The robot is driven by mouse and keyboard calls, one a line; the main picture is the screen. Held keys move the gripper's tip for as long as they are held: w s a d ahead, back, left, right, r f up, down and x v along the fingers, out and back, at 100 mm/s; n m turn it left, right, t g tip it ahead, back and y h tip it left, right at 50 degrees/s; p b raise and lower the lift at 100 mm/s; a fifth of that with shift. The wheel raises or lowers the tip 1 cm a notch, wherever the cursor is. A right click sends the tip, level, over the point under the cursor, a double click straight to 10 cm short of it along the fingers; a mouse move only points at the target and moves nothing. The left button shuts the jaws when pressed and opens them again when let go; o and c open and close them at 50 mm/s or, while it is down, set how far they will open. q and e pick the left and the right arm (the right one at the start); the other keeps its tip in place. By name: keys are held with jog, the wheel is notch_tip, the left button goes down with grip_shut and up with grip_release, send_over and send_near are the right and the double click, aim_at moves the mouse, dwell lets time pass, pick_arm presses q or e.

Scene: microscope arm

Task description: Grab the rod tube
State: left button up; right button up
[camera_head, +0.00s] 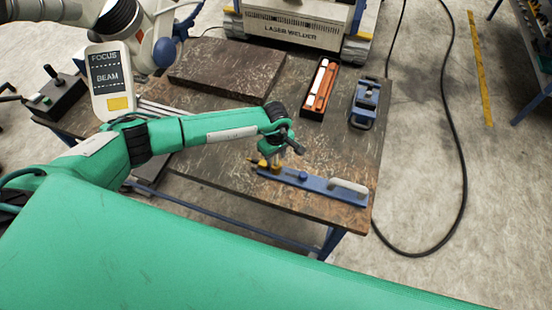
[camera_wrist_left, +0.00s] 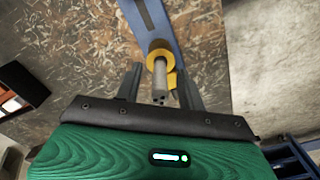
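The rod tube (camera_wrist_left: 160,78) shows in the left wrist view as a short grey cylinder with small holes in its near end. It passes through a yellow ring on a blue bar (camera_wrist_left: 152,22). My left gripper (camera_wrist_left: 160,84) is open, with one finger on each side of the tube and a visible gap to each finger. In the head view, my left gripper (camera_head: 272,160) is over the left end of the blue bar fixture (camera_head: 315,183); the tube is largely hidden there. My right gripper is not in view.
The fixture lies on a worn wooden table (camera_head: 225,165) near its front right edge. A box with red and white contents (camera_head: 320,88), a blue device (camera_head: 364,103) and a laser welder (camera_head: 290,30) are behind. A hanging panel (camera_head: 109,80) is at left.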

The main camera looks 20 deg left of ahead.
pick_arm(q)
jog(key=shift+c, duration=0.2)
grip_shut()
jog(key=shift+r, duration=0.1)
